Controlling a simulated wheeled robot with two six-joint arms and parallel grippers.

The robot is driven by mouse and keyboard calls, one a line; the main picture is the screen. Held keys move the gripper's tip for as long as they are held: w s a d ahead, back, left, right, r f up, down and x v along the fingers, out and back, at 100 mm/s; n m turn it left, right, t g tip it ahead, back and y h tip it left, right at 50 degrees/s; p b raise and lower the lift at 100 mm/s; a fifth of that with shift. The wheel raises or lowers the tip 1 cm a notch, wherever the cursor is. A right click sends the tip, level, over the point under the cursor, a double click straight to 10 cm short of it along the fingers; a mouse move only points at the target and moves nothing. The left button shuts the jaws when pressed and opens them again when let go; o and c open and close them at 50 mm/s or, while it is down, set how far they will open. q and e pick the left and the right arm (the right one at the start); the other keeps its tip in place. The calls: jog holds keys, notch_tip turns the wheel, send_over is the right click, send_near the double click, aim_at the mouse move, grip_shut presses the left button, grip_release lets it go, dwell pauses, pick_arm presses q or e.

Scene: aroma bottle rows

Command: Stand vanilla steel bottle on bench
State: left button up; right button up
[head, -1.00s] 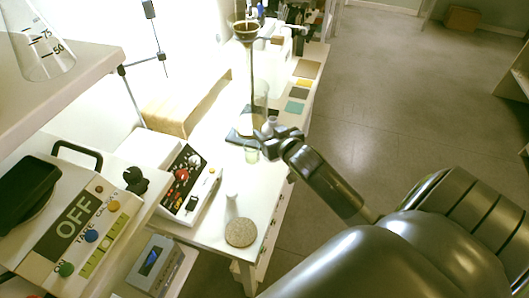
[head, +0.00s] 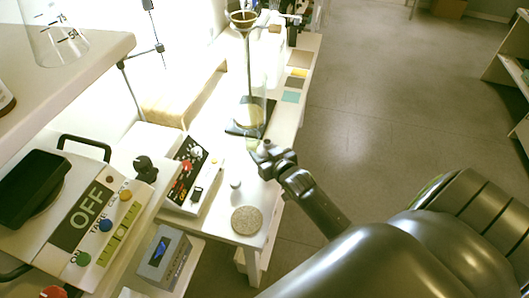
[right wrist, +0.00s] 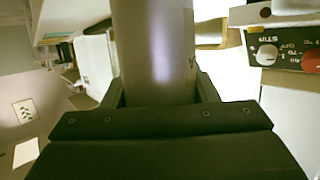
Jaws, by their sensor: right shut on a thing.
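My right gripper (head: 262,158) is shut on a steel bottle (right wrist: 156,45), whose smooth grey cylinder stands between the fingers in the right wrist view. A pale label shows only at its right edge, and I cannot read it. In the head view only the bottle's top (head: 267,143) shows above the gripper, which hides the rest. I cannot tell how far the bottle's base is from the bench top. My left gripper is not in view.
A round speckled mat (head: 247,220) lies near the bench's near corner, with a small white piece (head: 235,184) behind it. A control box (head: 190,175) stands to the left.

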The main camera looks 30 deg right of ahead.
jog(key=shift+f, duration=0.15)
jog(key=o, duration=1.1)
jog(key=shift+f, duration=0.1)
jog(key=shift+o, duration=0.2)
jog(key=shift+r, duration=0.25)
jog(key=shift+s, duration=0.4)
jog(key=v, duration=1.1)
jog(key=shift+s+a, duration=0.1)
jog(key=shift+s, duration=0.05)
